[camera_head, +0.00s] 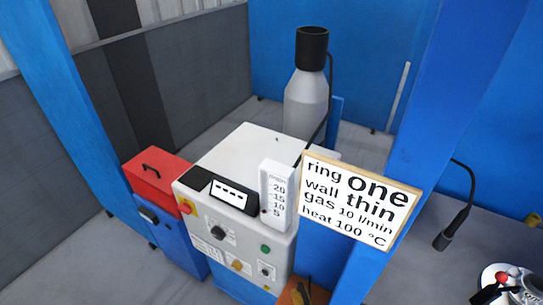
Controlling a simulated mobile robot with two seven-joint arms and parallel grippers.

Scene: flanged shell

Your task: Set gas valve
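A grey gas cylinder (307,103) with a black top (312,48) stands upright behind a white machine (245,150). A dark hose runs down from its top. A white flow gauge (277,195) marked 20, 15, 10, 5 stands at the machine's front right corner. A small red dot sits low on its left side, near the 5. A sign (360,198) reads ring one, wall thin, gas 10 l/min, heat 100 °C. I cannot make out which part is the gas valve. Neither of my grippers can be made out in this view.
The machine front has a black knob (218,233), a green button (265,248) and a display (230,192). A red box (155,171) sits on a blue unit at left. Blue posts flank the machine.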

